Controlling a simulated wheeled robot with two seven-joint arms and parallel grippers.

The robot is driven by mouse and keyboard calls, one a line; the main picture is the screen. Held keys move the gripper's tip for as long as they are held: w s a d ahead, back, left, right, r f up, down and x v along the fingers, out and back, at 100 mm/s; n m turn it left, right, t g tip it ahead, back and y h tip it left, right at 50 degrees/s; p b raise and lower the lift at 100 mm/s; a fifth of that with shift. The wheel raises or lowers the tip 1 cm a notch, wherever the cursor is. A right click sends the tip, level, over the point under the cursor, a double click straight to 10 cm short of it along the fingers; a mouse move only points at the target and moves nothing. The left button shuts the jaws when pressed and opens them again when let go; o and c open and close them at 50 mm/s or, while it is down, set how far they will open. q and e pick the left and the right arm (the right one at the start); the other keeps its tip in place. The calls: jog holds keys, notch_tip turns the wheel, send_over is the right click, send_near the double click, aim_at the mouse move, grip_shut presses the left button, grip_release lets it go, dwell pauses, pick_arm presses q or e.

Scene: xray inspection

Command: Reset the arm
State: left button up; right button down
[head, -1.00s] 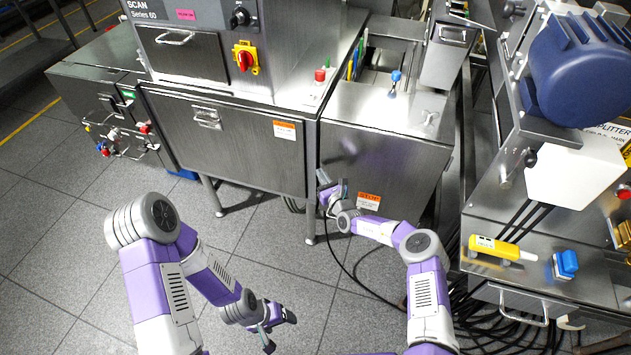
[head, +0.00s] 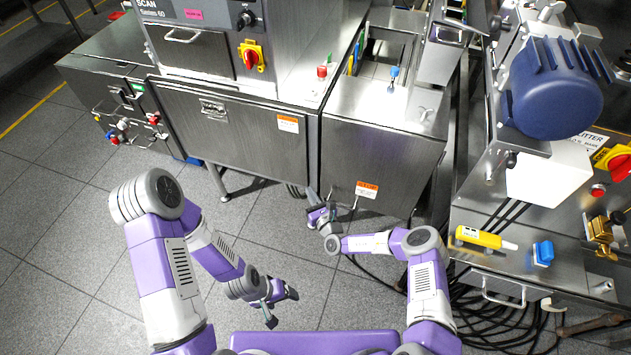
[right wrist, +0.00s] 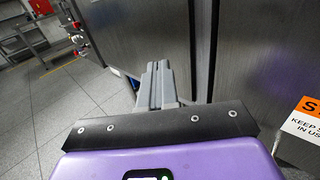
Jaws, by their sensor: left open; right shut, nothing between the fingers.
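My left gripper (head: 282,308) is low over the grey tiled floor, in the lower middle of the head view. It is open and empty. My right gripper (head: 316,202) is in front of the steel machine's lower panels, close to the gap between two cabinets. In the right wrist view its fingers (right wrist: 155,88) lie together with nothing between them. Both arms are bent and clear of the table tops in the head view.
The steel scanner cabinet (head: 225,125) stands ahead, with a steel cabinet (head: 365,150) beside it. At right are a blue motor (head: 553,92), a yellow marker-like tool (head: 480,238) and a blue object (head: 543,253) on a steel bench. Cables (head: 500,325) lie on the floor below the bench.

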jog(key=s+a+r+n+g+y, duration=0.1)
jog(key=s+a+n+g+y, duration=0.55)
jog(key=s+a, duration=0.2)
jog(key=s+f+n+g, duration=0.2)
jog(key=s+n+g, duration=0.75)
jog(key=s, duration=0.55)
jog(key=s+d+f+n+g+h, duration=0.3)
jog(key=s+d+n+h, duration=0.3)
jog(key=s+d, duration=0.3)
jog(key=s+d+r+n+t+h, duration=0.2)
jog(key=d+n, duration=0.4)
jog(key=d, duration=0.4)
jog(key=shift+s+r+t+h, duration=0.2)
jog(key=shift+r+t+h, duration=0.4)
jog(key=shift+h, duration=0.35)
